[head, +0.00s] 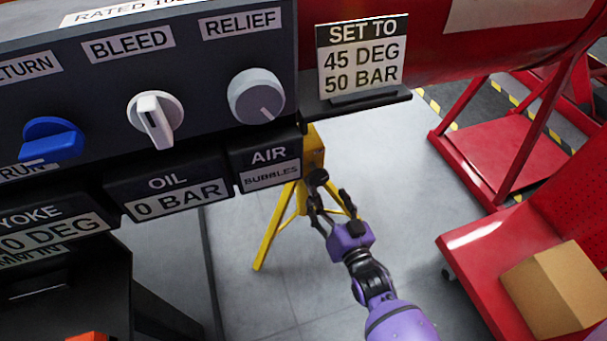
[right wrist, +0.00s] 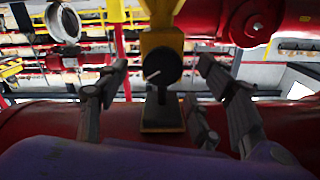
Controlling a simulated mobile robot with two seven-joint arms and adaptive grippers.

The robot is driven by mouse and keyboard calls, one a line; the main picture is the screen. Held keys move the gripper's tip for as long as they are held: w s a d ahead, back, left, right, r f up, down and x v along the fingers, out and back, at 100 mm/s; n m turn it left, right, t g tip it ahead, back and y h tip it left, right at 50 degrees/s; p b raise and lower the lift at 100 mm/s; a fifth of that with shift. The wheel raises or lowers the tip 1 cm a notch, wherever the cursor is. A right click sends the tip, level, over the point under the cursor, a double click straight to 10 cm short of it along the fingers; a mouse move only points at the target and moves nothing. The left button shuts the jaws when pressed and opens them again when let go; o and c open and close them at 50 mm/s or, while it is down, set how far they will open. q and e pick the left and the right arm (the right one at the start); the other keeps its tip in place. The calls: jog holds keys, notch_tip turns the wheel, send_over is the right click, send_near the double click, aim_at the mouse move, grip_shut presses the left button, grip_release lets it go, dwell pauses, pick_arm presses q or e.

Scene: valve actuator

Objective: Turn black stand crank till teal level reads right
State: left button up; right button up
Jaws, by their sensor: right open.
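The yellow stand (head: 314,143) stands on the floor behind the control panel's right end. A black round knob-like part (head: 317,178), probably the stand crank, shows at its front. In the right wrist view the black part (right wrist: 163,67) has a white line on its face and sits below the yellow body (right wrist: 161,40). My right gripper (head: 333,207) is open, its fingers spread towards the black part, which appears between them in the wrist view. I cannot tell whether they touch it. I see no teal level. My left gripper is not in view.
A dark control panel (head: 190,52) with blue, white and grey knobs fills the upper left. A sign (head: 362,62) reads SET TO 45 DEG, 50 BAR; the oil display (head: 170,197) reads 0 BAR. A red cart with a cardboard box (head: 560,290) stands at right. Grey floor lies between.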

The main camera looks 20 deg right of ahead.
aim_at(321, 180)
jog(key=shift+w+a+r, duration=0.1)
jog(key=shift+r, duration=0.25)
jog(key=shift+w+r, duration=0.1)
jog(key=shift+w, duration=0.15)
jog(key=w+b, duration=0.2)
jog(key=w, duration=0.5)
jog(key=shift+c, duration=0.2)
jog(key=c, duration=1.1)
